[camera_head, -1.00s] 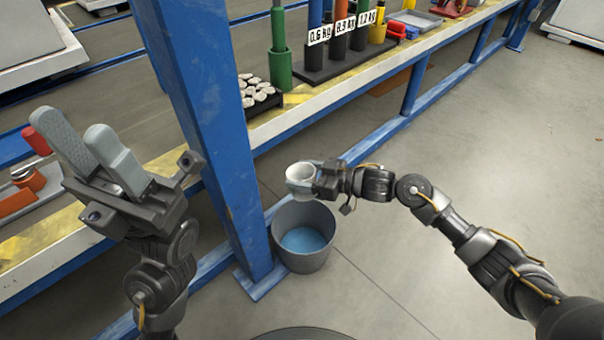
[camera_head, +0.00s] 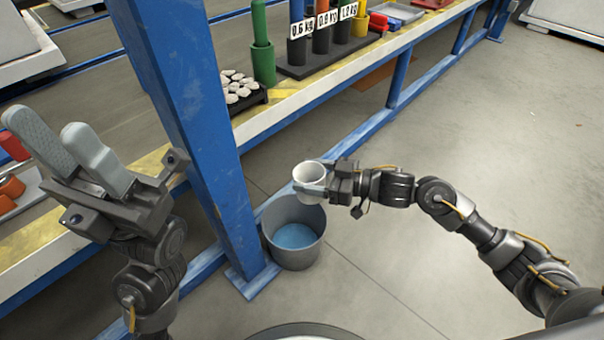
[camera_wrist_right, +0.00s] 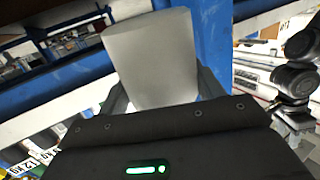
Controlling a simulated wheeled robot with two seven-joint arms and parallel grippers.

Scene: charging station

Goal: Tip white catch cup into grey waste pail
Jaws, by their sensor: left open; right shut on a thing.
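The white catch cup (camera_head: 309,182) is held in my right gripper (camera_head: 328,184), which is shut on its side. The cup is above the far right part of the grey waste pail's rim, apart from it, and looks nearly upright with its mouth up. In the right wrist view the cup (camera_wrist_right: 152,60) fills the space between the fingers; its contents are not visible. The grey waste pail (camera_head: 293,258) stands on the floor beside a blue post, with blue liquid at its bottom. My left gripper (camera_head: 60,145) is open and empty at the left, over the bench side.
The blue post (camera_head: 195,110) rises between my left gripper and the pail. The bench edge (camera_head: 300,104) holds a black tray of pale pieces (camera_head: 238,90), a green tube (camera_head: 262,62) and labelled weight tubes (camera_head: 325,40). The floor right of the pail is clear.

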